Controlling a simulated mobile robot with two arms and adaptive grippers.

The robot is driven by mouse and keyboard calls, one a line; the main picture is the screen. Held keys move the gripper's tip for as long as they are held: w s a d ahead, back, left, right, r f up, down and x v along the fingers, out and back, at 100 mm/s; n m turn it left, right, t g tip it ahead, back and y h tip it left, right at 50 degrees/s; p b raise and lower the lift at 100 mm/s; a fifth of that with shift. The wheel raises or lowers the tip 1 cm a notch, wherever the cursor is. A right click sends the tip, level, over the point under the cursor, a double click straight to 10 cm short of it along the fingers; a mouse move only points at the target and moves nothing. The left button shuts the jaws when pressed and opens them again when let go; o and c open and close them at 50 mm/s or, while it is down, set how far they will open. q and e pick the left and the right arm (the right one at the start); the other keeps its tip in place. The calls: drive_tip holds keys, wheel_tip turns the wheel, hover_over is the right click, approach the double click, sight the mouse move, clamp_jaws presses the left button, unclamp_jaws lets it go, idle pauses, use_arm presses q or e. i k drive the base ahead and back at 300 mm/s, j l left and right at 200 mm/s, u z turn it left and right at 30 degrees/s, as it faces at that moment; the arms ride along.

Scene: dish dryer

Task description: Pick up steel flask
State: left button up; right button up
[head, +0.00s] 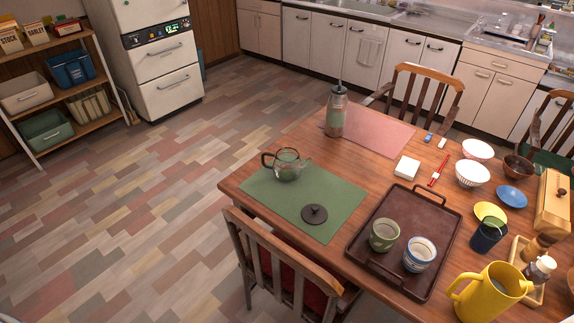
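The steel flask (336,117) stands upright on the wooden table (262,165) near its far left edge, by the left end of a pink mat (372,136). Neither of my grippers shows in the head view.
A glass teapot (287,166) and a dark lid (314,214) lie on a green mat (283,201) nearer than the flask. A brown tray (388,279) holds two cups. Chairs stand at the table's near side (277,262) and far side (424,80). The floor at left is clear.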

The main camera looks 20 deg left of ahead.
sight(336, 105)
drive_tip(key=i+j, duration=0.1)
drive_tip(key=j, duration=0.4)
drive_tip(key=i+j+z, duration=0.15)
drive_tip(key=j+z, duration=0.25)
drive_tip(key=j, duration=0.15)
drive_tip(key=j+z, duration=0.45)
drive_tip(key=j, duration=0.15)
drive_tip(key=i, duration=0.05)
